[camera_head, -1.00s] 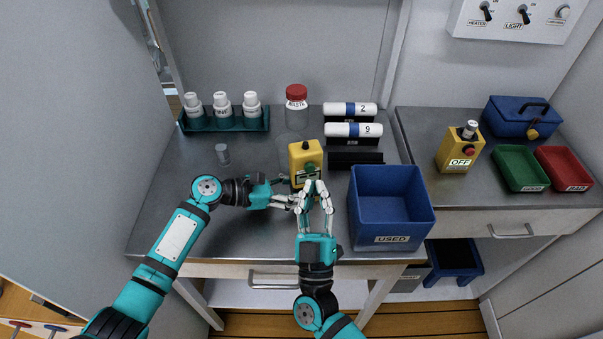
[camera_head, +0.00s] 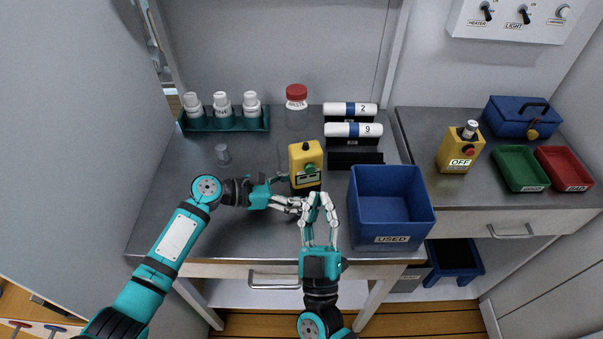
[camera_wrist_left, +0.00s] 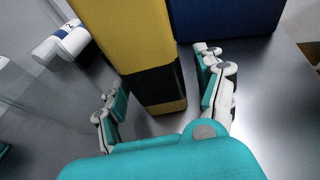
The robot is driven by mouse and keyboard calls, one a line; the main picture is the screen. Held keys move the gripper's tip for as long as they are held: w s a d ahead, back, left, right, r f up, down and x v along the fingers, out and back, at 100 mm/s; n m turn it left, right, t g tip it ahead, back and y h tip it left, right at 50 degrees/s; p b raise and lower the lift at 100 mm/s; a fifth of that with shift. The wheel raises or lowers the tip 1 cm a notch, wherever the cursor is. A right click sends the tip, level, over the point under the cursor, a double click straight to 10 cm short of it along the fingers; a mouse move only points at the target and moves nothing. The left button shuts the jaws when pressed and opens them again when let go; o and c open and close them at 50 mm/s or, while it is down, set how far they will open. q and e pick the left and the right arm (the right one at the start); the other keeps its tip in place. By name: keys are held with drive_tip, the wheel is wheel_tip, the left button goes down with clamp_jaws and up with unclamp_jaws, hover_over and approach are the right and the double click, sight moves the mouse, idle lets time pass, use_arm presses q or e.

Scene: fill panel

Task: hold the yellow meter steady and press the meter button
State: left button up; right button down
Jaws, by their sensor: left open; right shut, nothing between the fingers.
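The yellow meter (camera_head: 303,156) stands upright on the grey bench, with a dark lower body. A green round button (camera_head: 310,169) and a small display (camera_head: 308,179) show on its front. My left gripper (camera_head: 290,192) is open at the meter's lower left. In the left wrist view the meter (camera_wrist_left: 140,40) stands between the spread fingers of my left gripper (camera_wrist_left: 160,72), with visible gaps beside it. My right gripper (camera_head: 319,199) is shut and empty, in front of and below the meter, apart from the button. Its fingertips lie close to the left gripper's fingers.
A blue USED bin (camera_head: 392,235) stands right of the right gripper. Behind are a red-capped waste jar (camera_head: 297,108), a rack (camera_head: 240,124) of white bottles and labelled cylinders (camera_head: 353,130). A small grey cylinder (camera_head: 222,153) stands left.

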use_arm(q)
drive_tip(key=shift+a, duration=0.1)
drive_tip(key=v, duration=1.2)
